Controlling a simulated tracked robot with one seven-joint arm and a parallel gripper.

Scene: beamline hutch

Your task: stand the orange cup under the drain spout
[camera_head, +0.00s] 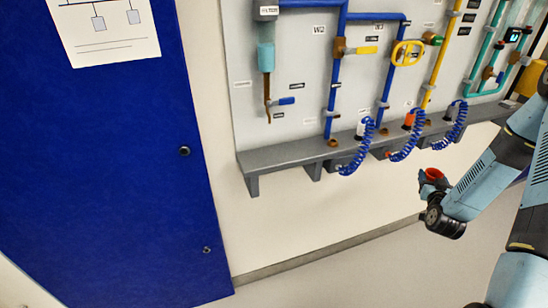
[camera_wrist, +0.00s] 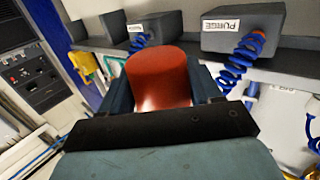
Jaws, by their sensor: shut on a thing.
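The orange cup (camera_head: 433,173) is held in my gripper (camera_head: 430,184) in the head view, in front of and below the wall ledge. In the wrist view the cup (camera_wrist: 158,78) looks red-orange and sits between the two dark fingers, which are shut on its sides. What looks like the drain spout (camera_head: 267,112) is a thin brown tube below a teal cylinder (camera_head: 265,56) on the left of the wall panel. It hangs over the left part of the ledge, well to the left of my gripper.
The grey ledge (camera_head: 285,154) is bare at its left end. Coiled blue hoses (camera_head: 358,153) hang from it further right. A blue-handled valve (camera_head: 287,101) sits beside the spout. Boxes, one labelled PURGE (camera_wrist: 243,28), show behind the cup. A blue door (camera_head: 110,160) stands at left.

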